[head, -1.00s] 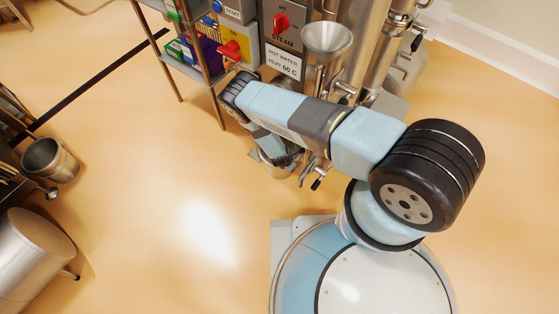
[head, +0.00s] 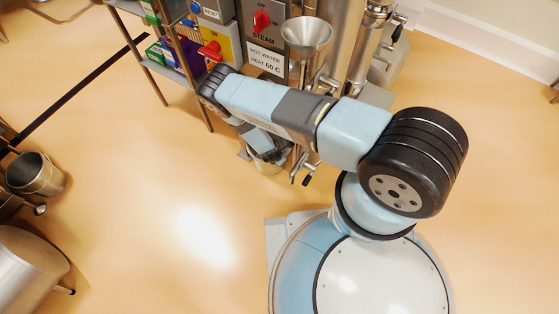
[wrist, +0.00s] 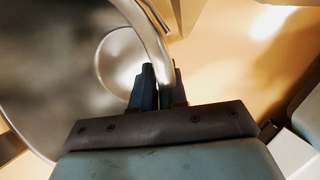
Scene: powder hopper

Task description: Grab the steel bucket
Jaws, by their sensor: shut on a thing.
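My gripper (head: 268,152) is low beside the steel machine, under my bent forearm in the head view. A steel bucket (head: 270,166) is just below it, mostly hidden by the gripper and wrist. In the wrist view, my gripper (wrist: 161,80) has its two dark fingers close together, shut on a curved steel band of the bucket (wrist: 154,42). I cannot tell whether this band is the rim or a handle. A large rounded steel surface fills the left of the wrist view. I cannot tell whether the bucket is off the floor.
A steel funnel (head: 307,36) and pipes stand behind the gripper. A shelf rack (head: 190,62) with boxes and a control panel with red switches (head: 262,21) are at its left. Another metal pail (head: 36,174) and a steel drum (head: 30,272) stand far left. The middle floor is clear.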

